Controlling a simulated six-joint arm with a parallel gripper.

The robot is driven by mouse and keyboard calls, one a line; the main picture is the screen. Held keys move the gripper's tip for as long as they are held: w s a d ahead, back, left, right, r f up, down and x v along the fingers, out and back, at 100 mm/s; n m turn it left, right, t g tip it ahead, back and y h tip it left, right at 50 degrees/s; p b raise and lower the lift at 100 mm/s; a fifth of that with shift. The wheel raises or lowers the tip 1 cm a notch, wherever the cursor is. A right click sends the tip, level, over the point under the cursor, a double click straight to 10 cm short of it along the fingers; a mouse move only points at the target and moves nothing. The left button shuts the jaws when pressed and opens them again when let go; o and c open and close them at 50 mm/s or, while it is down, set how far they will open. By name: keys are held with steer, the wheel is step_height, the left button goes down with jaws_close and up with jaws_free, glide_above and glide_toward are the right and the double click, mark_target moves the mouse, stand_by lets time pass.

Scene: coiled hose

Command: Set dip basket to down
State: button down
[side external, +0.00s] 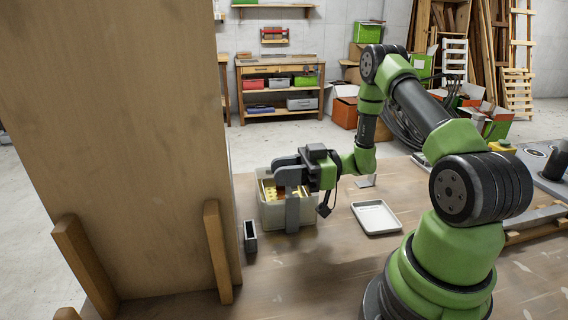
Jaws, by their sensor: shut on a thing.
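A pale grey-white tank (270,213) stands on the table left of the middle. The yellow dip basket (267,189) shows inside its top, with its upper part near the rim; how deep it sits is hard to tell. My gripper (290,186) reaches in from the right over the tank and is shut on part of the basket. The gripper body and fingers hide the right half of the basket and the grip itself. A grey upright piece (292,214) shows at the tank's front; I cannot tell if it is a finger or a bracket.
A tall wooden panel (120,140) with wooden feet stands close on the left. A small dark open box (250,237) is beside the tank. A shallow white tray (376,217) lies to the right.

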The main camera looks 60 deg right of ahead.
steer(key=shift+f, duration=1.6)
steer(key=c, duration=0.9)
jaws_free()
steer(key=shift+o, duration=0.2)
steer(key=v, duration=1)
steer(key=shift+r, duration=0.1)
